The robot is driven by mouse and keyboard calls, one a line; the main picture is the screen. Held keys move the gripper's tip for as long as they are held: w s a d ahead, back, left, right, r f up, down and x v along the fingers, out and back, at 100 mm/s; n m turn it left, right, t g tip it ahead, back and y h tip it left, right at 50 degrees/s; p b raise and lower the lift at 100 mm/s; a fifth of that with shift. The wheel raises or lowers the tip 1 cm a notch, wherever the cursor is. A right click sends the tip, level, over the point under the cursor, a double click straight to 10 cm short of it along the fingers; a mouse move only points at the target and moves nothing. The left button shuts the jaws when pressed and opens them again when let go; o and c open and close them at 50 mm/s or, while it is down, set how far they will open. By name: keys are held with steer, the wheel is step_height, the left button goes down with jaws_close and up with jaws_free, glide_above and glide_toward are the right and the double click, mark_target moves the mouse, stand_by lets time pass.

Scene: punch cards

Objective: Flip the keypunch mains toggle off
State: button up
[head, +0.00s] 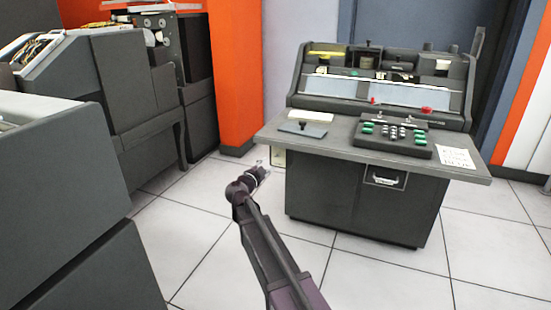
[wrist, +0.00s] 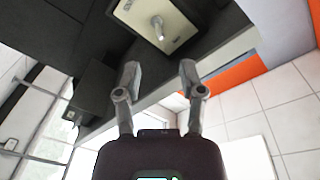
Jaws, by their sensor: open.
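The keypunch (head: 365,200) is a dark grey desk machine at the right of the head view. A cream plate (wrist: 180,38) fills the top middle of the wrist view, with a metal toggle lever (wrist: 157,27) sticking out of it. A small pale plate (head: 278,157) shows under the desk's left end in the head view; its lever is too small to tell there. My gripper (wrist: 159,75) is open and empty, its two fingers apart below the toggle in the picture and not touching it. In the head view my gripper (head: 260,170) is low beside the keypunch's left end.
The desktop (head: 275,130) overhangs just above my gripper. Its top holds a keyboard (head: 395,135), a grey pad (head: 303,129) and a paper sheet (head: 456,157). Grey machines (head: 60,190) stand at the left. Tiled floor (head: 200,230) between them is clear.

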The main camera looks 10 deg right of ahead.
steer(key=x, duration=0.7)
steer(key=shift+w+d, duration=0.1)
jaws_close()
